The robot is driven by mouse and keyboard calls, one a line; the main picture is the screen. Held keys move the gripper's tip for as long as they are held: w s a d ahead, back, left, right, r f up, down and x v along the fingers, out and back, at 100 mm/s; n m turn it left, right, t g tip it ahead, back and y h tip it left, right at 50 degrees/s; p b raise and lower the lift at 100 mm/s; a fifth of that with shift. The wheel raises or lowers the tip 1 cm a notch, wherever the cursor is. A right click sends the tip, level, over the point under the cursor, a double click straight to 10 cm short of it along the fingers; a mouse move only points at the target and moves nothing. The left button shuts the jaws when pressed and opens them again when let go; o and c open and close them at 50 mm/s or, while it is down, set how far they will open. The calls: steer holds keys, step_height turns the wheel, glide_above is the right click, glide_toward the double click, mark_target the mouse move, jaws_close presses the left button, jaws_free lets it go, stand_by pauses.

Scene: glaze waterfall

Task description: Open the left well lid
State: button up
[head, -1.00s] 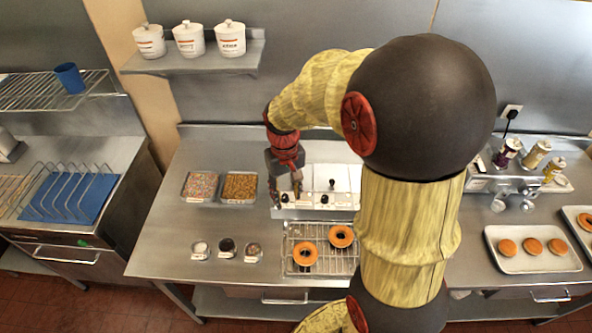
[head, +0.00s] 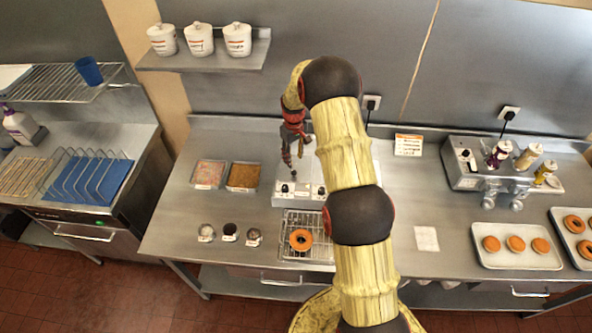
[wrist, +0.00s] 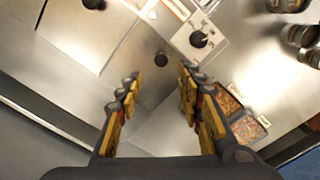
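The two-well glaze warmer (head: 300,199) stands on the steel counter, with dark control knobs on its white front panel. In the wrist view, the left well lid (wrist: 140,88) is a flat steel plate with a small black knob (wrist: 161,59), and it appears shut. A second black knob (wrist: 95,4), on the neighbouring lid, shows at the top edge. My gripper (wrist: 160,82) is open and empty, its fingers apart, with the left lid's knob between and beyond the fingertips. In the head view my gripper (head: 292,158) hangs above the warmer's left side. My arm hides much of the right lid.
Two topping trays (head: 243,177) sit left of the warmer. A bottle station (head: 500,175) and donut trays (head: 515,247) stand at right.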

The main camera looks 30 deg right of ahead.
mark_target(294, 172)
steer(key=shift+a+f, duration=0.15)
steer(key=shift+f, duration=0.5)
steer(key=shift+f+p, duration=0.9)
steer(key=shift+f, duration=2.5)
steer(key=shift+c, duration=1.1)
jaws_close()
